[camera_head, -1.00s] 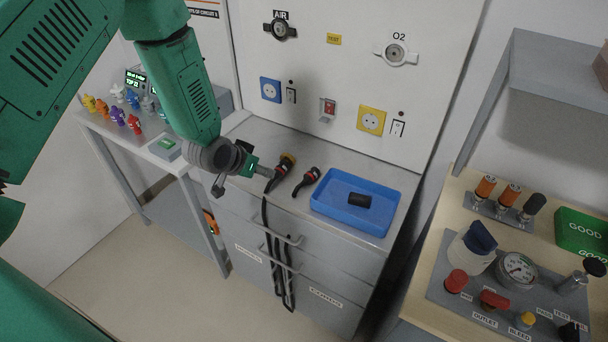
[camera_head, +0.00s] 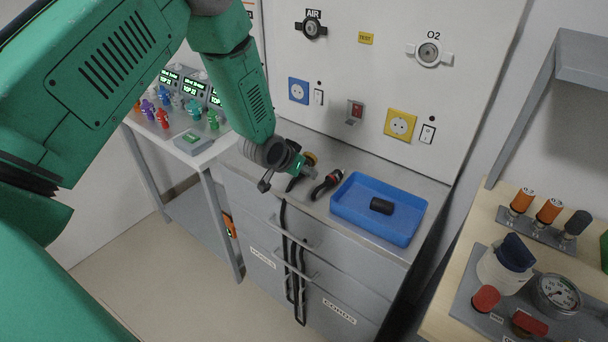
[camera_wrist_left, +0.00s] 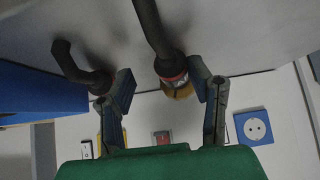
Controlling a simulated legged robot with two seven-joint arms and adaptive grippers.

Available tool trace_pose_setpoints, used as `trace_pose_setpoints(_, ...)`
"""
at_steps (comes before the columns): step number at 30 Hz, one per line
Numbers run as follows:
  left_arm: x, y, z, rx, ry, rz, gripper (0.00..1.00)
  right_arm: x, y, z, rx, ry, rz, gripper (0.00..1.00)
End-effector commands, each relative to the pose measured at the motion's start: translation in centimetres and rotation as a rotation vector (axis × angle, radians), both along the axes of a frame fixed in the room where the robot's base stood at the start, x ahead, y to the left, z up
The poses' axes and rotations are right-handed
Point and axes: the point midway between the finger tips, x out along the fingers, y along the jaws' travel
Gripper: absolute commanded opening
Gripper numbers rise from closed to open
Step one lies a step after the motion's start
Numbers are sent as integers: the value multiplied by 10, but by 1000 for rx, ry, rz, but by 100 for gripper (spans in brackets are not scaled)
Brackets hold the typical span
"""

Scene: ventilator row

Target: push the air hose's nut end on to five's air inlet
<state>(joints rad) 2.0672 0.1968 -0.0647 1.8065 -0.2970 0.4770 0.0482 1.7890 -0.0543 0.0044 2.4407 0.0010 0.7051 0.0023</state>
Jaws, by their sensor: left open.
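Two black hose ends lie on the grey cabinet top. One has a brass-coloured nut (camera_head: 311,158) and a red-and-white band; the other has a red-banded end (camera_head: 331,178). My left gripper (camera_head: 300,169) is low over the brass-nut hose and partly covers it. In the left wrist view my left gripper (camera_wrist_left: 162,82) is open. The brass nut (camera_wrist_left: 178,88) shows between the fingers, close to the right one. The other hose end (camera_wrist_left: 98,80) is beside the left finger, outside the gap. I cannot make out five's air inlet. My right gripper is out of view.
A blue tray (camera_head: 346,207) with a black cylinder (camera_head: 381,205) sits right of the hoses. The wall panel has an AIR outlet (camera_head: 314,28) and an O2 outlet (camera_head: 429,54). Screens and coloured fittings (camera_head: 193,110) stand on the left table. A gauge bench (camera_head: 484,215) is at right.

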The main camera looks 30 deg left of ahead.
Motion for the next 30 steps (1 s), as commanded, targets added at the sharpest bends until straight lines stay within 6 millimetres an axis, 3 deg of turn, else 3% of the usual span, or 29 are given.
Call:
trace_pose_setpoints(29, 0, 17, -2, -6, 1, 2, 47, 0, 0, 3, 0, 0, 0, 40)
trace_pose_setpoints(30, 0, 17, -2, -6, 1, 3, 43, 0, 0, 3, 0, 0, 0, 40)
